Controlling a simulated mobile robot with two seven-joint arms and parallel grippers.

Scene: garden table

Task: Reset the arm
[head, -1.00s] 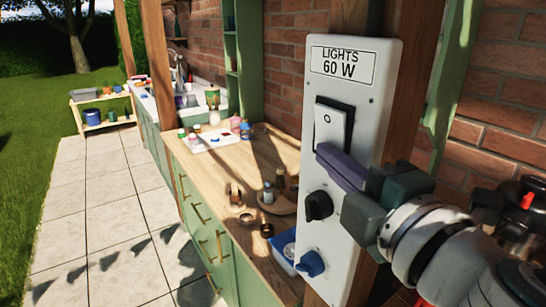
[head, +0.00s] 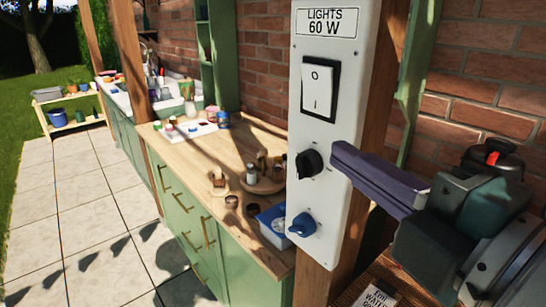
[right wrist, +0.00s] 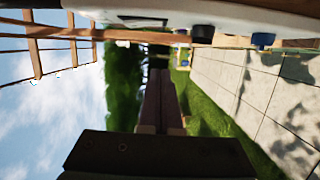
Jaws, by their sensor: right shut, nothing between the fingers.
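My right gripper (head: 345,160) reaches in from the right in the head view, its purple fingers shut with nothing between them. The fingertips are in front of the white switch panel (head: 336,80), near its right edge and below the rocker switch. In the right wrist view the closed fingers (right wrist: 160,88) point out over grass. The panel is labelled "LIGHTS 60 W" and carries a white rocker switch (head: 318,88), a black knob (head: 309,163) and a blue knob (head: 302,225). My left gripper is not in view.
The panel is on a wooden post (head: 378,110) before a brick wall (head: 470,75). Left of it, a wooden counter (head: 205,165) bears jars and a blue-and-white box (head: 273,228). A low shelf (head: 72,118) stands far left. The tiled path (head: 75,205) is clear.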

